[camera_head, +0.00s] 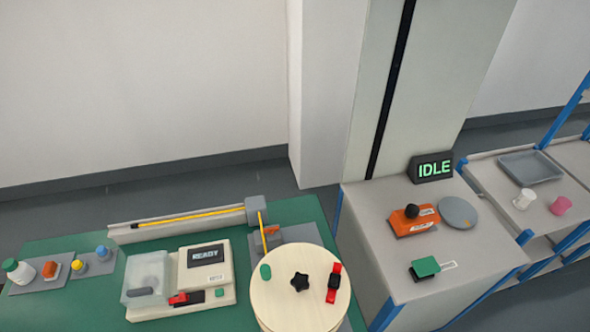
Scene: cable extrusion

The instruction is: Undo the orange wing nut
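A small orange part (268,238), likely the wing nut, sits behind the round wooden disc (285,311) on the green table. It is beside the grey block (256,209) at the right end of the long rail, close to the yellow cable (190,219) that bends down there. It is too small to make out its wings or what it is threaded on. Neither of my grippers is in view.
A beige machine (208,270) reading READY stands left of the disc; small bottles (18,271) stand at far left. The right bench holds an orange block with black knob (413,219), green-topped block (425,268) and IDLE display (432,168). A shelf (490,168) stands at right.

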